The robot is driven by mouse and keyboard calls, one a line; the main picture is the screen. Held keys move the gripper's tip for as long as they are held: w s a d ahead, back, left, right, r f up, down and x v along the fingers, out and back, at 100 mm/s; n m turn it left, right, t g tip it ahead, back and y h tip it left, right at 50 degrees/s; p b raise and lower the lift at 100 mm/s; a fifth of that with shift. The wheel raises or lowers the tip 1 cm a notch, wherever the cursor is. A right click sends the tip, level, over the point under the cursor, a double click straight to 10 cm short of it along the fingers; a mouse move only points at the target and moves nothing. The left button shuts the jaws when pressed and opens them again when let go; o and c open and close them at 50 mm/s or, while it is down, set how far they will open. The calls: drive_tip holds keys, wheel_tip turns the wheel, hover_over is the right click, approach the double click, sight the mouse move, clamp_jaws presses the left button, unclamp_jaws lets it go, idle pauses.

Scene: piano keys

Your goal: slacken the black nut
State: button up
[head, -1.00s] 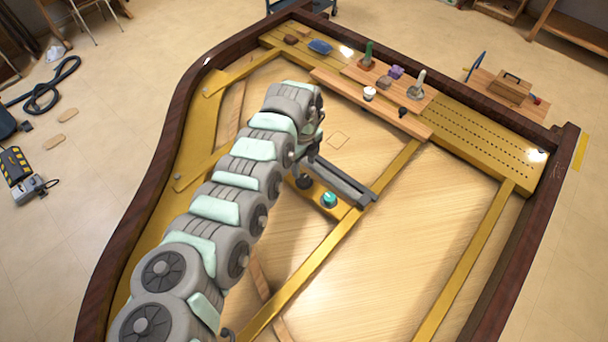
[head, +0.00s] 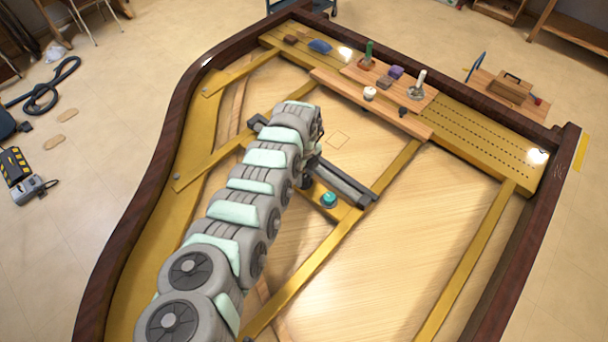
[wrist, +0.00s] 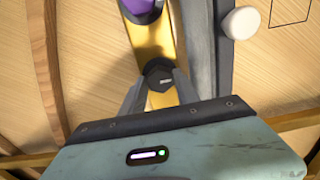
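The black nut (wrist: 159,77) shows in the wrist view as a dark hexagonal head on a narrow golden strip (wrist: 155,40). My gripper (wrist: 160,84) has one grey finger on each side of it, and the fingertips look closed against its sides. The lower part of the nut is hidden by the fingers and the gripper body. In the head view my arm covers the fingertips and most of the nut's surroundings.
A grey bar (wrist: 201,50) with a white round knob (wrist: 241,22) runs close right of the nut. A purple-topped knob (wrist: 140,7) stands beyond it. In the head view a teal-topped knob (head: 328,199) sits on the gold frame. Tools lie on a wooden board (head: 415,121).

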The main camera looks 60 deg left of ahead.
clamp_jaws()
